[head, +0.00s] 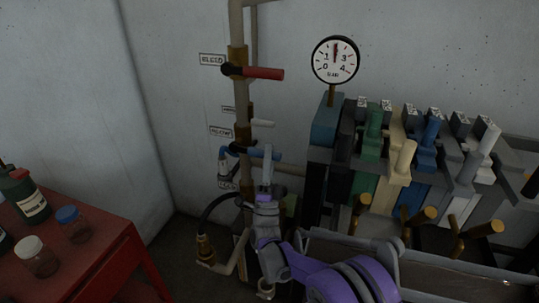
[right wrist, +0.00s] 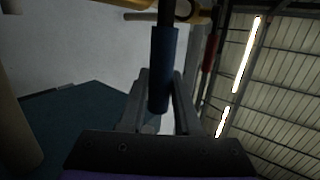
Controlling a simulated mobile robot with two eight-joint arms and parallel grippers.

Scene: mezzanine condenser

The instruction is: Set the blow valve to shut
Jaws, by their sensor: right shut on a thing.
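A vertical brown pipe (head: 242,95) on the wall carries several valves. A valve with a blue lever handle (head: 258,152) sits on it at mid height, beside a small label (head: 221,131) that is too blurred to read surely. The handle lies about level, pointing right from the pipe. My right gripper (head: 267,168) reaches up from below and is shut on this blue handle near its outer end. In the right wrist view the blue handle (right wrist: 164,68) stands between my two grey fingers. My left gripper is not in view.
A round gauge (head: 336,59) and a row of coloured levers (head: 402,160) stand to the right. A red table (head: 90,250) with bottles is at left.

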